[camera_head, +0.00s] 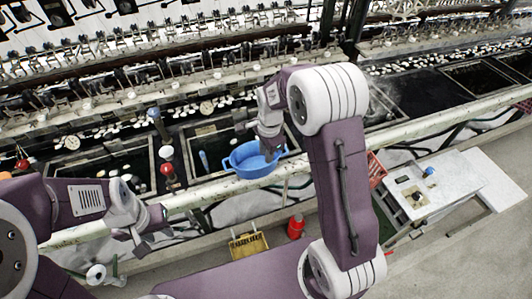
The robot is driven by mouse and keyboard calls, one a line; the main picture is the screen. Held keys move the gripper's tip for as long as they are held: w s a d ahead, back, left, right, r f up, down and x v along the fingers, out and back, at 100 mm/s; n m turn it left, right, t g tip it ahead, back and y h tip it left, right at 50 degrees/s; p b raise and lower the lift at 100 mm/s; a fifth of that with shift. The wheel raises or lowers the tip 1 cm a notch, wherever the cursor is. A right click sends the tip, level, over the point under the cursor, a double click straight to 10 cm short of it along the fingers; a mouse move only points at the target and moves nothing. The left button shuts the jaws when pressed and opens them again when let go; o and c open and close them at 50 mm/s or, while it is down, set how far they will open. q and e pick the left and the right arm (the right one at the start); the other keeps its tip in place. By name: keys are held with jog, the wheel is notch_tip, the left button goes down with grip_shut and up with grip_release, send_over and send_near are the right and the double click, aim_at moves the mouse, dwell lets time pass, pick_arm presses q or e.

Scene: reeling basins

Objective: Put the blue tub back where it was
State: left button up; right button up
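The blue tub (250,168) is a round, open bowl with small handles on its rim. It is at the middle of the head view, at the front edge of a dark basin, above or against the pale front rail. My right gripper (270,151) comes down from above at the tub's right side and overlaps its rim and inside. Its fingertips are partly hidden, so I cannot tell if they grip the rim. My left gripper (146,245) is low at the left, in front of the rail and apart from the tub. Its finger gap is unclear.
Dark water basins (105,170) with white cocoons run along the machine behind the pale rail (400,133). A red-topped post (167,170) stands left of the tub. A yellow box (248,245) and red bottle (296,227) are in front. A white-topped bench (450,185) is at right.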

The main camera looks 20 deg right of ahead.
jog(key=s+r+n, duration=0.1)
jog(key=s+n, duration=1.4)
jog(key=s, duration=0.2)
jog(key=shift+d+r, duration=0.15)
jog(key=shift+d, duration=0.2)
jog(key=shift+s, duration=0.2)
